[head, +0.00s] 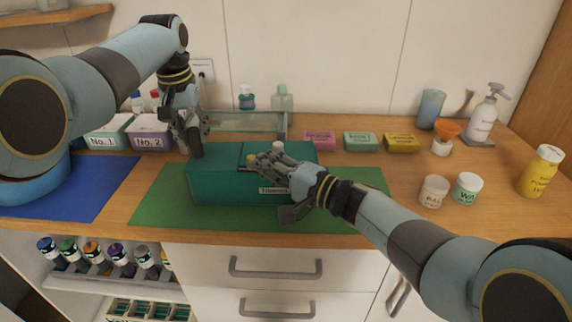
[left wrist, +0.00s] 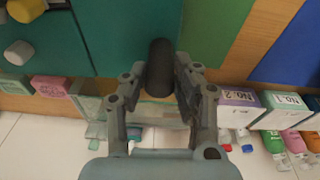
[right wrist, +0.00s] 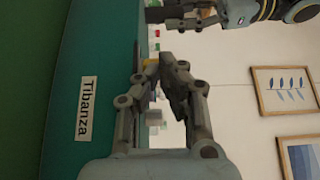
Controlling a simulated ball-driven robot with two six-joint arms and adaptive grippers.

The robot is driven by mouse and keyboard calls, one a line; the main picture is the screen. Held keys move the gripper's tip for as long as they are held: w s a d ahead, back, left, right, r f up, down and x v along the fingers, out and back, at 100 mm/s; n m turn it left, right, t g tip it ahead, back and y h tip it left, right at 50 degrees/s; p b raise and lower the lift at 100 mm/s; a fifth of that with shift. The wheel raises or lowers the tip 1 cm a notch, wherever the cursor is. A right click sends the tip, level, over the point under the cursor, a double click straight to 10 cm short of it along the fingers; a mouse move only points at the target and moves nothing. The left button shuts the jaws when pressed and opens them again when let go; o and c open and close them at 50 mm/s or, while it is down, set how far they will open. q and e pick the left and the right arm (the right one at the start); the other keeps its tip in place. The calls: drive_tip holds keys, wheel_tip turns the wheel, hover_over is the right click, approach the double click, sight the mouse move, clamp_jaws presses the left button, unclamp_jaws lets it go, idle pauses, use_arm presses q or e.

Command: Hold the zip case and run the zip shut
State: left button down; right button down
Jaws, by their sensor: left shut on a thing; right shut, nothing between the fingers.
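The teal zip case (head: 225,188) lies on the green mat, its "Tibanza" label (right wrist: 86,108) on the front side. My left gripper (head: 194,140) is shut on a dark upright grip (left wrist: 160,68) at the case's left end. A dark line (head: 241,160) runs across the top. My right gripper (head: 262,161) is shut and empty over the top of the case. Its fingers hide part of the top, and I cannot tell whether they touch the knob.
Boxes No. 1 (head: 108,137) and No. 2 (head: 150,139) stand at the back left by a blue mat (head: 103,185). Soap bars (head: 361,142) line the back. Jars (head: 434,192) and a yellow bottle (head: 540,172) stand at the right. The green mat's (head: 160,213) front strip is clear.

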use_arm(q)
drive_tip(key=shift+s+d+f, duration=0.1)
drive_tip(key=shift+s+f, duration=0.25)
drive_tip(key=shift+f, duration=0.15)
use_arm(e)
drive_tip(key=shift+a, duration=0.15)
drive_tip(key=v, duration=1.4)
drive_tip(key=shift+s, duration=0.1)
use_arm(q)
drive_tip(key=c, duration=1.4)
unclamp_jaws()
drive_tip(key=o, duration=0.5)
drive_tip(key=shift+w, duration=0.35)
drive_tip(key=shift+c, duration=0.2)
drive_tip(key=shift+r, duration=0.15)
